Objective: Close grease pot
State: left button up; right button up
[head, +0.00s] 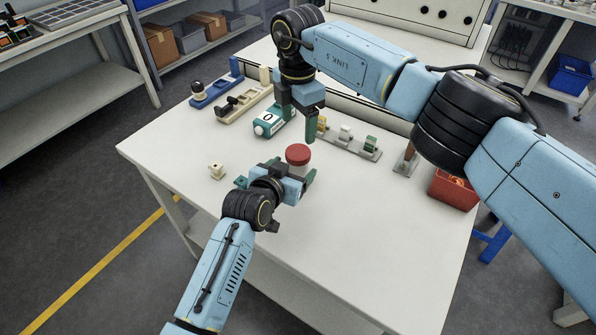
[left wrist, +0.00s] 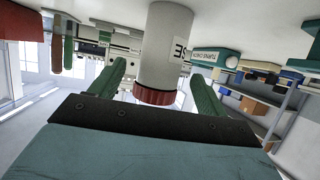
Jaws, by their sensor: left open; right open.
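The grease pot (left wrist: 168,45) is a pale grey cylinder with a ridged red lid (head: 298,154). The left wrist view is upside down and shows the lid (left wrist: 153,96) on the pot's top end; how tightly it sits I cannot tell. My left gripper (head: 291,178) is open, its green fingers on either side of the pot; in the left wrist view (left wrist: 158,88) gaps show beside the pot. In the head view it hides the pot's body. My right gripper (head: 302,122) is open and empty, pointing down behind the pot, above the table.
A teal box with a round dial (head: 269,122) stands just behind-left of my right gripper. A grey rail with connectors (head: 352,146) lies behind-right. A small cream part (head: 216,171) is at left, a red bin (head: 453,188) at right. The front table (head: 370,240) is clear.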

pick_arm(q)
jog(key=shift+x, duration=1.95)
jog(key=c, duration=1.7)
grip_shut()
pick_arm(e)
jog(key=n, duration=1.9)
jog(key=shift+n, duration=0.3)
jog(key=n, duration=1)
jog(key=shift+r+n, duration=0.1)
jog(key=shift+n, duration=0.3)
jog(key=n, duration=0.5)
jog(key=shift+n, duration=0.3)
